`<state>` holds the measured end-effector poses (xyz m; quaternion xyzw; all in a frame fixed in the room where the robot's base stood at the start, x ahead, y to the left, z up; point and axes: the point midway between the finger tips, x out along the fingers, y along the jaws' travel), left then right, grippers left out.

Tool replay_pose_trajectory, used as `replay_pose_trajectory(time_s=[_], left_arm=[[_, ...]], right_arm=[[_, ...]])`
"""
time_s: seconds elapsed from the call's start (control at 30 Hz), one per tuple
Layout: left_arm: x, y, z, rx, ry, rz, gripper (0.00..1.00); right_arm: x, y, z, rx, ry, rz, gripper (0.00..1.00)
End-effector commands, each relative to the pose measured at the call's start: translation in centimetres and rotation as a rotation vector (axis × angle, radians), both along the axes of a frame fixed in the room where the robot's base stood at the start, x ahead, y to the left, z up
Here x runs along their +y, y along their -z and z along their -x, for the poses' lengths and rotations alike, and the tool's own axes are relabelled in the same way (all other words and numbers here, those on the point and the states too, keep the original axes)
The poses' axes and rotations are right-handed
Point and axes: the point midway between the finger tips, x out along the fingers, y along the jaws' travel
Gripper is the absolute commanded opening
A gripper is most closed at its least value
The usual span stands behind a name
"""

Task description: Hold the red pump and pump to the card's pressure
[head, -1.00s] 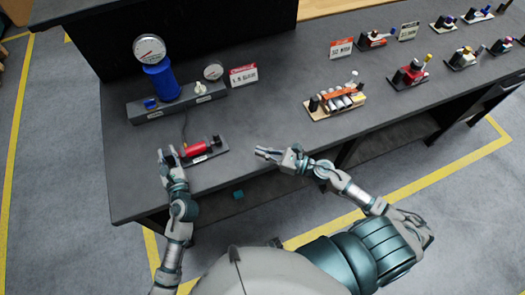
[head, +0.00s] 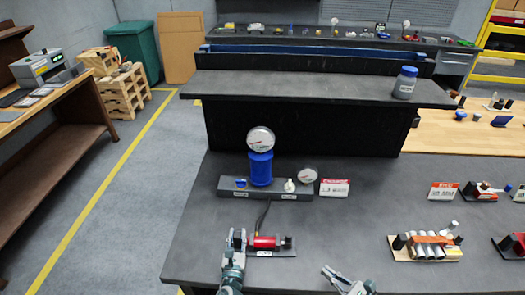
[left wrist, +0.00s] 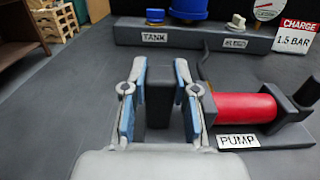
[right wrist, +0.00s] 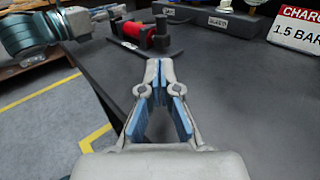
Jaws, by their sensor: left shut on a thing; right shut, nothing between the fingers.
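The red pump (head: 265,242) lies on the dark bench, and also shows in the left wrist view (left wrist: 245,107) with a "PUMP" label. My left gripper (head: 238,238) is shut on the pump's black end block (left wrist: 158,92), one finger on each side. The card (head: 334,187) reads "CHARGE 1.5 BAR" in the left wrist view (left wrist: 296,38). A blue tank (head: 261,168) carries a round gauge (head: 260,139); a smaller gauge (head: 307,175) stands to its right. Their readings are too small to tell. My right gripper (head: 330,272) is shut and empty, right of the pump.
A grey manifold (head: 265,193) behind the pump carries a blue knob (head: 240,183) and a white knob (head: 289,186). A dark hose runs from it to the pump. A block with silvery cylinders (head: 427,246) stands to the right.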

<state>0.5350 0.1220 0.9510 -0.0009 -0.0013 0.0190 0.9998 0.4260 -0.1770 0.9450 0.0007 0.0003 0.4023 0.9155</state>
Motion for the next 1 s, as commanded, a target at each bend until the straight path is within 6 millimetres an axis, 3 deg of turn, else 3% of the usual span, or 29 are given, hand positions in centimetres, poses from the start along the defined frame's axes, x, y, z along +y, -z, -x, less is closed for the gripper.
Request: replay_pose_trajectory(time_s=[0.33,0.5,0.53,0.8,1.0], left_arm=[[0.1,0.1,0.0,0.003,-0.002,0.0,0.0],[0.1,0.1,0.0,0.003,-0.002,0.0,0.0],[0.1,0.1,0.0,0.002,-0.002,0.0,0.0],[0.1,0.1,0.0,0.002,-0.002,0.0,0.0],[0.0,0.1,0.0,0.002,-0.002,0.0,0.0]], right_arm=[[0.0,0.0,0.0,0.0,0.0,0.0,0.0],[0.7,-0.2,-0.3,-0.016,0.035,-0.013,0.42],[1.1,-0.2,-0.4,-0.022,0.054,-0.021,0.47],[6.0,-0.8,-1.4,-0.058,0.339,-0.052,0.47],[8.3,-0.6,-1.0,-0.019,0.481,-0.019,0.47]])
